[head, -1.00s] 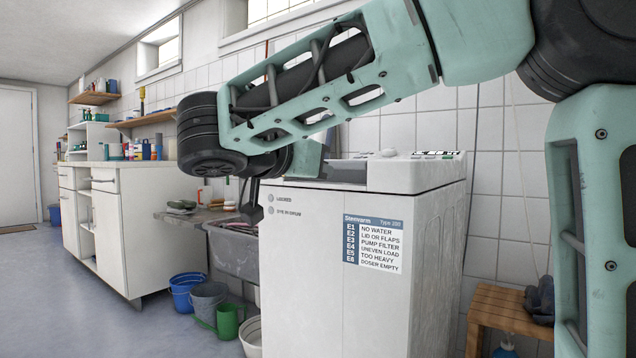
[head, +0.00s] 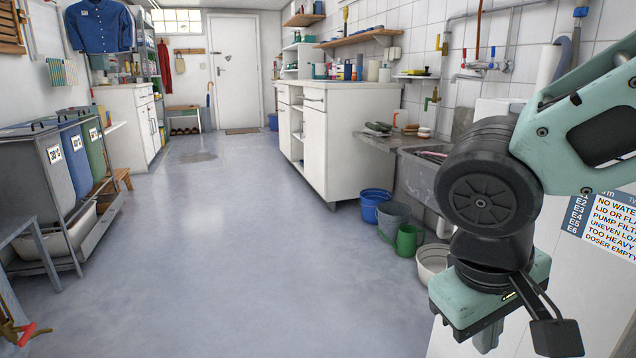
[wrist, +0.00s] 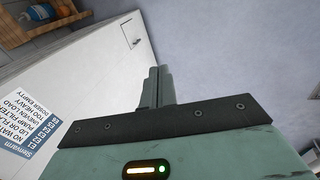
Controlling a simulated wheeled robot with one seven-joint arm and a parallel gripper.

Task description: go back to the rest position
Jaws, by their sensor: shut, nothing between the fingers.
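My gripper (head: 488,340) hangs at the lower right of the head view, pointing down in front of the white washing machine (head: 596,290). In the wrist view its two fingers (wrist: 158,84) lie together with nothing between them. The washing machine's white side (wrist: 100,70) and its error-code label (wrist: 28,125) show beyond the fingers, apart from them. Most of the machine is hidden behind my arm or outside the head view.
A grey sink (head: 424,178) stands beyond the arm, with blue (head: 371,203), grey and green buckets below. A white cabinet (head: 315,150) stands farther back. Laundry bins (head: 45,170) line the left. The blue-grey floor (head: 220,260) between is clear.

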